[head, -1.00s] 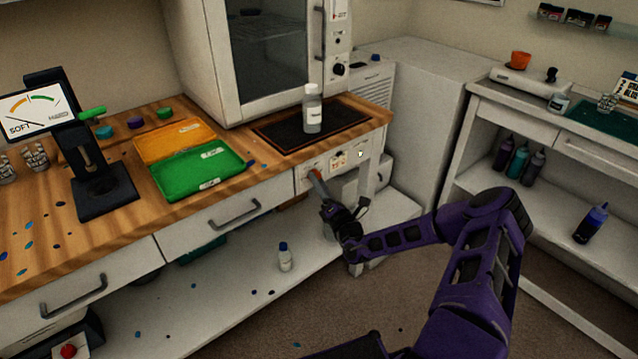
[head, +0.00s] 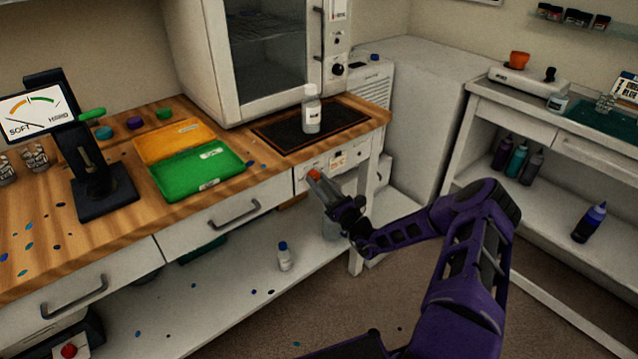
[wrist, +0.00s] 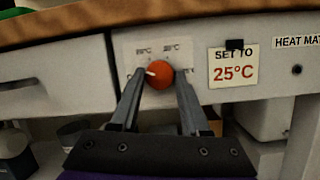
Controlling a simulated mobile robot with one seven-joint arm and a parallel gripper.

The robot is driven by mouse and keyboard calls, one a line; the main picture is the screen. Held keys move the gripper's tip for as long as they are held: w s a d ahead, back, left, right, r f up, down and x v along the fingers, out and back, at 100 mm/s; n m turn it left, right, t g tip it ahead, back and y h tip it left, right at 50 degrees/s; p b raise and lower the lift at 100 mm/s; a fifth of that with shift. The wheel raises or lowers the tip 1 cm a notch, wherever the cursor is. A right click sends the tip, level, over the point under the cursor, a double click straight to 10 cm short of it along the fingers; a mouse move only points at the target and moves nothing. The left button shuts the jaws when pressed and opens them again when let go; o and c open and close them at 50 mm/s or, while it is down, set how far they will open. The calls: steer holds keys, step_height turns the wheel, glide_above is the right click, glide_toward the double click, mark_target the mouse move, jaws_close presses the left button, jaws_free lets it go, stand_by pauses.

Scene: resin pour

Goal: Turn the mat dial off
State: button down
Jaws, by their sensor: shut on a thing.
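The mat dial is a round orange-red knob (wrist: 158,74) on the white panel under the worktop; it also shows in the head view (head: 314,173). Its white pointer mark lies on its left side. My gripper (wrist: 159,80) is shut on the dial, one finger on each side of it; in the head view it reaches up to the panel from below right (head: 317,178). Small temperature labels stand above the dial, too blurred to read surely. The black heat mat (head: 275,137) lies on the worktop above, with a clear white-capped bottle (head: 311,112) on it.
A "SET TO 25°C" sign (wrist: 233,68) and a "HEAT MAT" label (wrist: 297,42) are right of the dial. A drawer with a handle (head: 235,215) is to its left. Green (head: 200,180) and orange (head: 165,147) trays lie on the worktop. A small bottle (head: 284,258) stands on the lower shelf.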

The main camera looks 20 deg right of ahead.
steer(key=shift+d+n+g+y, duration=0.1)
steer(key=shift+n+g+y, duration=0.4)
steer(key=shift+n, duration=1.05)
steer(key=shift+d+n+g+y, duration=0.15)
steer(key=shift+n+y, duration=0.55)
steer(key=shift+n, duration=0.85)
steer(key=shift+a, duration=0.1)
steer(key=shift+c, duration=2)
jaws_free()
steer(key=v, duration=1.7)
steer(key=shift+s, duration=0.1)
